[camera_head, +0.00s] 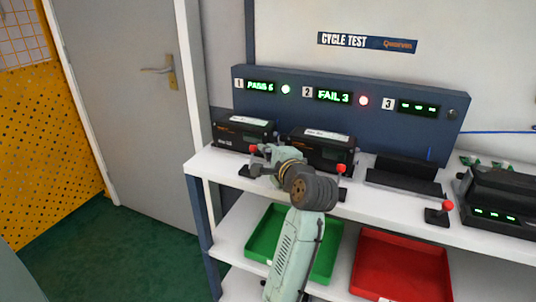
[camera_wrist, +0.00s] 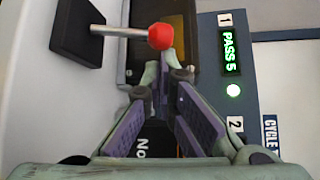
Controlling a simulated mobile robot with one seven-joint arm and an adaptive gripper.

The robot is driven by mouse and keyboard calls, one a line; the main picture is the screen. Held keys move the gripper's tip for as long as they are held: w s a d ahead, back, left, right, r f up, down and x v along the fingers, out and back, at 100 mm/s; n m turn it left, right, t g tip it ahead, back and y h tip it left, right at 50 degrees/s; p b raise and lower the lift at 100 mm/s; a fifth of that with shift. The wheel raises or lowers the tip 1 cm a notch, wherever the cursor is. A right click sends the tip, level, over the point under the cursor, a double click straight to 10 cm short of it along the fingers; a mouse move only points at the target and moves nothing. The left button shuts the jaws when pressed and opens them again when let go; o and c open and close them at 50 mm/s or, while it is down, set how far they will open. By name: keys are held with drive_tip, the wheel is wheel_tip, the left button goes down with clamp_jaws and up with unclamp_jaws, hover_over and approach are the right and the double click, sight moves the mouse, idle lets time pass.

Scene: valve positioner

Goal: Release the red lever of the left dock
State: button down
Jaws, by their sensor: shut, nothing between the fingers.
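The left dock holds a black positioner (camera_head: 243,130) under panel number 1. Its lever has a red ball knob (camera_head: 253,149) on a metal rod and a dark base. In the wrist view the red knob (camera_wrist: 161,36) sits just beyond my fingertips, and the rod (camera_wrist: 118,31) runs left to the black base (camera_wrist: 78,33). My gripper (camera_head: 257,166) is beside this lever in the head view. In the wrist view my gripper (camera_wrist: 164,65) is shut and empty, its tips very near the knob; whether they touch it I cannot tell.
Display 1 (camera_head: 261,86) reads PASS with a white-green lamp; display 2 (camera_head: 333,96) reads FAIL 3 with a red lamp. A second positioner (camera_head: 320,150) stands in the middle dock. The right dock (camera_head: 405,175) looks empty. Green (camera_head: 326,270) and red (camera_head: 400,268) trays lie below.

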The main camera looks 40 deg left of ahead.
drive_tip(key=shift+s+f+b, duration=0.1)
drive_tip(key=shift+f+b, duration=0.05)
drive_tip(key=shift+b, duration=0.3)
drive_tip(key=b, duration=0.1)
drive_tip(key=n+t+y+b, duration=0.1)
drive_tip(key=b, duration=0.1)
drive_tip(key=shift+s+d, duration=0.15)
drive_tip(key=shift+s, duration=0.25)
drive_tip(key=n+y+b, duration=0.1)
drive_tip(key=b, duration=0.1)
drive_tip(key=s+n+t+y+b, duration=0.1)
drive_tip(key=n+b, duration=0.1)
drive_tip(key=b, duration=0.1)
drive_tip(key=shift+s+d+y+b, duration=0.2)
drive_tip(key=shift+s+y+b, duration=0.1)
drive_tip(key=shift+y+b, duration=0.1)
drive_tip(key=shift+s+r+p, duration=0.1)
drive_tip(key=shift+r+p, duration=0.4)
drive_tip(key=shift+r, duration=0.15)
drive_tip(key=shift+f, duration=0.15)
